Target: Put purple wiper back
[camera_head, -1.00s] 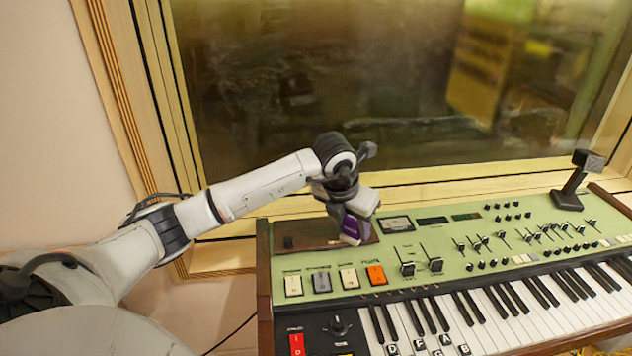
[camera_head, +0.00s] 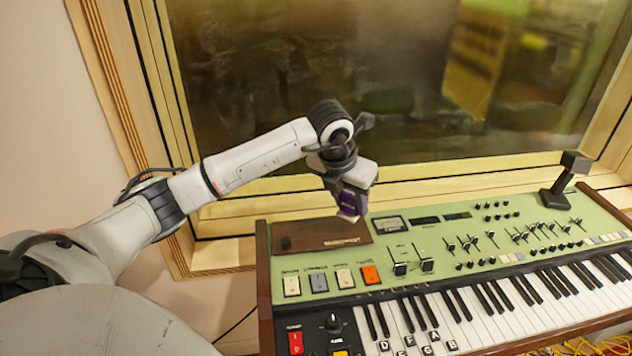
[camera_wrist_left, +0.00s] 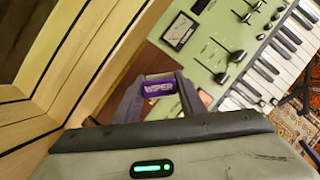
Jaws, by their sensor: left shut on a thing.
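The purple wiper (camera_head: 350,203) is held by my left gripper (camera_head: 351,211), which is shut on it. The gripper points down, and the wiper appears above the brown wooden panel (camera_head: 312,234) at the keyboard's back left corner. My right gripper is not in view.
The green keyboard (camera_head: 410,250) has buttons, sliders and a meter (camera_head: 391,224) near the wooden panel. A black stand-like object (camera_head: 565,180) stands at its back right. A wood-framed window (camera_head: 400,80) is close behind.

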